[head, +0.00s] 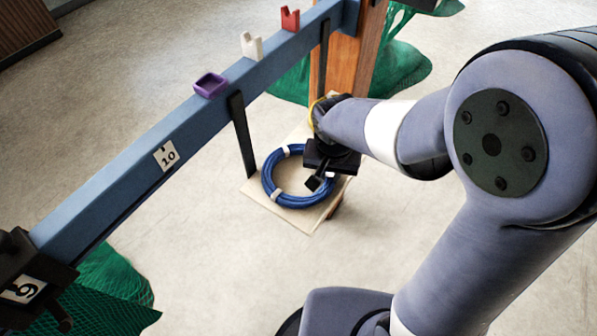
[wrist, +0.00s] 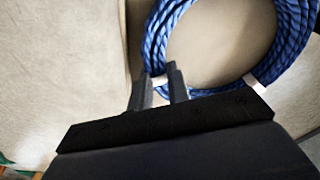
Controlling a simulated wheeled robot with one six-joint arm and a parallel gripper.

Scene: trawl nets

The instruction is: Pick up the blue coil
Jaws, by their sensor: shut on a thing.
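The blue coil (head: 284,197) is a ring of blue rope with white ties. It lies on a pale square board (head: 309,221) below the blue beam. My gripper (head: 318,182) is at the coil's right side in the head view. In the wrist view the coil (wrist: 276,75) fills the upper right, and my gripper (wrist: 160,82) has its two fingers around the coil's near left part, at a white tie. The fingers are shut on the coil. My gripper hides part of the coil in the head view.
A blue beam (head: 120,172) runs diagonally above the board, carrying a purple tray (head: 210,86), a white holder (head: 251,46) and a red holder (head: 290,19). A wooden post (head: 351,62) stands behind. Green nets (head: 402,69) lie on the floor. Open floor is in front.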

